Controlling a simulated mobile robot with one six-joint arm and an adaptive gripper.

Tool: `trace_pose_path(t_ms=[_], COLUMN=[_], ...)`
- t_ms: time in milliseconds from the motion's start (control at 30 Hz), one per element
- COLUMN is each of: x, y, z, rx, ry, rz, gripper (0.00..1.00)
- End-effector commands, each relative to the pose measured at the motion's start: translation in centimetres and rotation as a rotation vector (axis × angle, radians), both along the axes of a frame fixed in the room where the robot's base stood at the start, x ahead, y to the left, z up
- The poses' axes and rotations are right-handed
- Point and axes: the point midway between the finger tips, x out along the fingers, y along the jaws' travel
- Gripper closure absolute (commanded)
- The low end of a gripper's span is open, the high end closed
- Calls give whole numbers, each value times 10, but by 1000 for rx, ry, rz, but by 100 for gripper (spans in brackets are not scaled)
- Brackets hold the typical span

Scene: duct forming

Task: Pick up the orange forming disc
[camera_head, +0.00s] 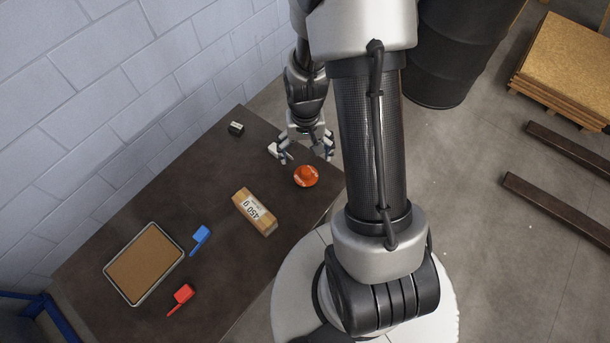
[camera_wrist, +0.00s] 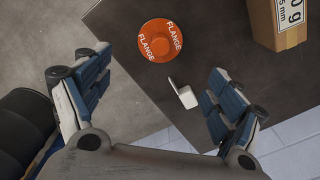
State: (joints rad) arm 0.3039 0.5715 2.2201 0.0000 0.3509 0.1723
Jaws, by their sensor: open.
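The orange forming disc (camera_head: 306,176) lies on the dark table (camera_head: 150,195) near its right edge. In the wrist view the disc (camera_wrist: 160,40) shows its round top with the word FLANGE printed twice and a raised centre. My gripper (camera_head: 307,157) is open and empty above the table, just behind the disc in the head view. In the wrist view the disc is beyond the fingertips of my gripper (camera_wrist: 153,85), apart from both fingers. No finger touches it.
A small white piece (camera_wrist: 183,94) lies close to the disc, near my right finger in the wrist view.

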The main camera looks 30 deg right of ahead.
Motion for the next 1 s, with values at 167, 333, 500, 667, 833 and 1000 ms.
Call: trace_pose_path(t_ms=[167,333,500,667,833,1000], x=[-1,0,-2,-7,-7,-6], y=[0,0,1,3,2,2], z=[-36,-48,-58,-82,-101,-100], rx=[1,0,0,1,-1,-2], ry=[3,0,0,2,0,-1], rz=[0,1,1,1,1,1], gripper=[14,14,14,14,14,14])
